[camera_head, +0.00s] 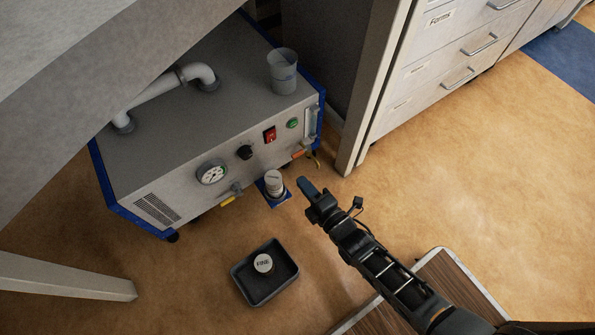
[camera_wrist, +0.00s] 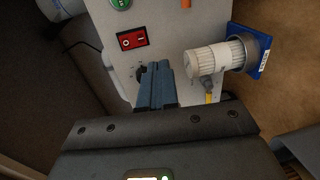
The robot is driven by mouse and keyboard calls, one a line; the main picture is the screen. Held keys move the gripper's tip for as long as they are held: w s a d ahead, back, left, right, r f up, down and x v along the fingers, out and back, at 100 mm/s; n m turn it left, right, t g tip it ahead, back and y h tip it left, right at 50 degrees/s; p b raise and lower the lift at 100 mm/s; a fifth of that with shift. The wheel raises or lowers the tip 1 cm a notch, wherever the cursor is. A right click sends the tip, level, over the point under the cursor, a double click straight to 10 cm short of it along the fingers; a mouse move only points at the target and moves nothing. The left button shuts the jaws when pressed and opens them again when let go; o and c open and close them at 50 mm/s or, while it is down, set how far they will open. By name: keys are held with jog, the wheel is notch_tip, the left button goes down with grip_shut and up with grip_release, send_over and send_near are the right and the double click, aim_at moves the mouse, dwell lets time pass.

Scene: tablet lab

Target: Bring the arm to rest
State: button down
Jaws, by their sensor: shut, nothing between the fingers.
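My gripper (camera_head: 307,187) is shut and empty at the end of my outstretched arm, in front of the grey machine (camera_head: 190,135). In the wrist view the closed fingers (camera_wrist: 156,84) point toward the machine's front panel, below the red switch (camera_wrist: 132,40). A white ribbed cylinder (camera_head: 273,181) on a blue base stands on the floor just left of the gripper in the head view. It also shows right of the fingers in the wrist view (camera_wrist: 208,60). I cannot tell how far the fingertips are from the panel.
A dark tray (camera_head: 238,285) on the floor holds a round item labelled "FINE" (camera_head: 263,263). A translucent cup (camera_head: 283,70) stands on the machine. A grey tabletop (camera_head: 80,60) overhangs at upper left. Drawers (camera_head: 450,50) stand at upper right. A wood-topped piece (camera_head: 445,280) lies under my arm.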

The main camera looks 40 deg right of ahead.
jog(key=shift+s, duration=0.35)
jog(key=shift+s, duration=0.1)
dwell(0.3)
jog(key=s+r+m+g, duration=0.1)
jog(key=s+r+m, duration=1.3)
jog(key=s+r, duration=0.95)
jog(key=s+r+m+p, duration=0.2)
jog(key=r+p, duration=1.2)
jog(key=r, duration=0.5)
jog(key=s+r+m+p, duration=0.2)
jog(key=r+p, duration=1.2)
jog(key=r, duration=0.5)
jog(key=shift+s+a+g, duration=0.2)
jog(key=shift+a+g, duration=0.1)
jog(key=shift+a, duration=0.05)
